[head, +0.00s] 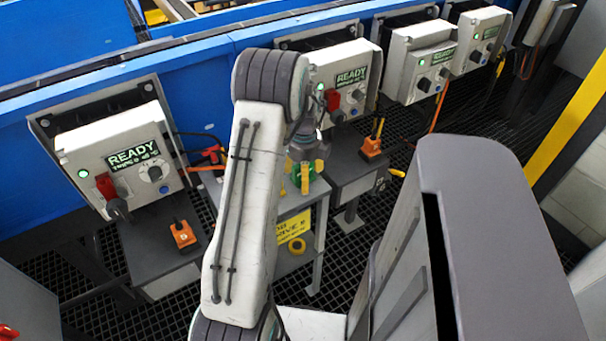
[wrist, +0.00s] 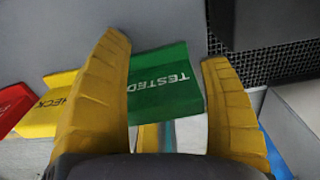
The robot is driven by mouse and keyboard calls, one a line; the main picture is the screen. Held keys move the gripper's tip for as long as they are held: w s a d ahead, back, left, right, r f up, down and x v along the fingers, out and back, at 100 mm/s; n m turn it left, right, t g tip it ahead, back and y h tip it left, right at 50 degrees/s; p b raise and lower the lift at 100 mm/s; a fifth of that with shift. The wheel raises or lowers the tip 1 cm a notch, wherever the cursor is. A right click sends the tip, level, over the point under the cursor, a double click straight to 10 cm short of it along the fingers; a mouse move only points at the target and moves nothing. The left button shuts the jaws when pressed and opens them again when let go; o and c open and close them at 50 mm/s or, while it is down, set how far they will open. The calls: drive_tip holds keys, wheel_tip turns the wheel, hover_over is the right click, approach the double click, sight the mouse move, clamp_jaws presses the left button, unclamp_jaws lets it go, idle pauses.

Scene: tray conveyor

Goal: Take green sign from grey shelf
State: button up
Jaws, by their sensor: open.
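The green sign (wrist: 165,95), with the white word TESTED on it, lies between the two yellow fingers in the wrist view. My gripper (wrist: 166,50) is open, one finger on either side of the sign. The left finger hides part of the sign's left edge; a narrow gap shows at its right. I cannot tell whether either finger touches it. In the head view my gripper (head: 305,178) is over the grey shelf (head: 312,195), with green showing between its fingers; my arm hides much of the shelf.
A yellow CHECK sign (wrist: 40,118) and a red sign (wrist: 12,107) lie left of the green one. White control boxes (head: 118,155) line the blue conveyor side. An orange-topped switch (head: 184,236) sits on a dark stand at left.

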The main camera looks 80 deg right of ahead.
clamp_jaws()
idle(0.5)
